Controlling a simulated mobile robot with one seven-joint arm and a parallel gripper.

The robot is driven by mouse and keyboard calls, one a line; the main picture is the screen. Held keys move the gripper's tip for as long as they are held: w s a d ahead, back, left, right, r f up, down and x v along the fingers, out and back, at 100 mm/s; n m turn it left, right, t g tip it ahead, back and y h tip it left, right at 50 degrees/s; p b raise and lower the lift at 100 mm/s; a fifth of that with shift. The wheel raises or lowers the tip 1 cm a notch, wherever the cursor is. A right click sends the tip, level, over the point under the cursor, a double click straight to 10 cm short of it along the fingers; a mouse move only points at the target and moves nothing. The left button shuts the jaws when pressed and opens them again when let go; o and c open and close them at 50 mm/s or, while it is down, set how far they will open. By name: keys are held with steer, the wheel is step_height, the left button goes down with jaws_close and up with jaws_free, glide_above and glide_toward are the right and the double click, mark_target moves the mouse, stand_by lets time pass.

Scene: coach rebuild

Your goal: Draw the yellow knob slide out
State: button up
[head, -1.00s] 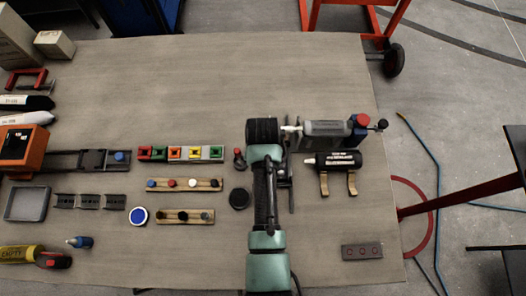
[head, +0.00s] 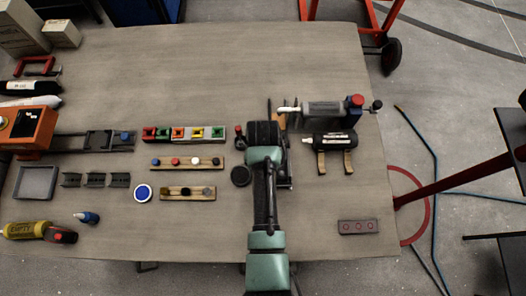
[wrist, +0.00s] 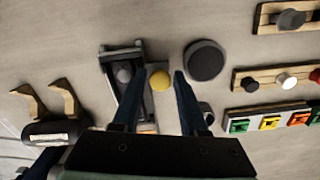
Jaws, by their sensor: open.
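The yellow knob (wrist: 160,81) shows in the wrist view as a round yellow top. It sits by a narrow grey-brown strip beside a dark tray-like fixture (wrist: 112,60) that has a grey knob (wrist: 124,75). My gripper (wrist: 160,74) is open, its two dark fingers on either side of the yellow knob in the picture. I cannot tell whether the fingers are down at the knob's height or touch it. In the head view my gripper (head: 265,134) and arm cover the knob. Part of the dark fixture (head: 288,180) shows to their right.
A black round disc (wrist: 206,60) lies close beside the fixture and also shows in the head view (head: 240,176). A black cylinder on wooden supports (head: 335,141) and a grey cylinder (head: 322,108) stand to the right. The table's upper middle is clear.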

steer(key=shift+r, duration=0.1)
step_height(320, 180, up, 13)
steer(key=shift+b, duration=0.4)
stand_by(0.8)
steer(key=w+r+t+b, duration=0.3)
steer(key=w+r+t, duration=0.5)
steer(key=w, duration=0.4)
steer(key=w+r+n+t+b, duration=0.15)
steer(key=r+t, duration=0.25)
steer(key=r, duration=0.6)
steer(key=w+r+t+b, duration=0.1)
steer(key=w+r+t, duration=0.2)
steer(key=r, duration=0.7)
steer(key=s+r+t+b, duration=0.1)
steer(key=s+r+t, duration=0.3)
steer(key=r, duration=0.4)
steer(key=s+r+t+b, duration=0.1)
steer(key=s+r+t, duration=0.3)
steer(key=r, duration=0.5)
steer(key=s+r+n+t+b, duration=0.1)
steer(key=s+r+t, duration=0.3)
steer(key=s+r, duration=0.3)
steer(key=shift+a+r, duration=0.15)
steer(key=shift+r, duration=0.6)
